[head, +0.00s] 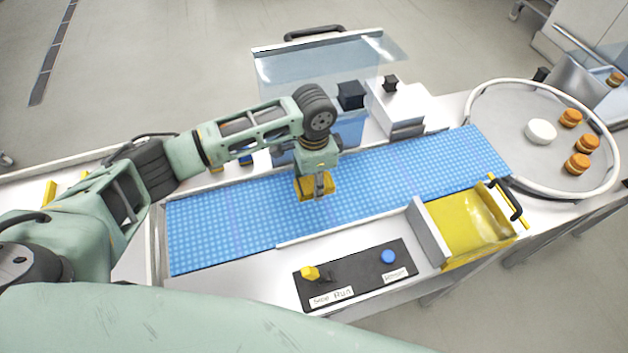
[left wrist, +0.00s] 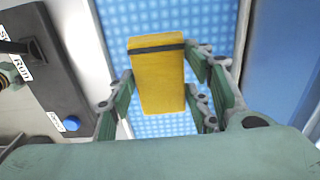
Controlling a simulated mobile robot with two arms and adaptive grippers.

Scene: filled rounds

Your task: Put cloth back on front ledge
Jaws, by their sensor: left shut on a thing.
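My left gripper (head: 318,186) is over the blue conveyor belt (head: 220,220), near its middle. It is shut on the yellow cloth (head: 304,190), a folded block partly hidden by the fingers. In the left wrist view the cloth (left wrist: 157,80), with a dark band across one end, sits between the fingers with the blue belt behind it. I cannot tell whether the cloth touches the belt. The white front ledge (head: 235,286) runs along the near side of the belt. My right gripper is not in view.
On the ledge is a black panel with a yellow knob (head: 310,273) and a blue button (head: 388,257). A yellow tray (head: 468,225) with a black handle stands right of it. A clear guard (head: 330,65) rises behind the belt. A round table (head: 500,120) at right holds several filled rounds.

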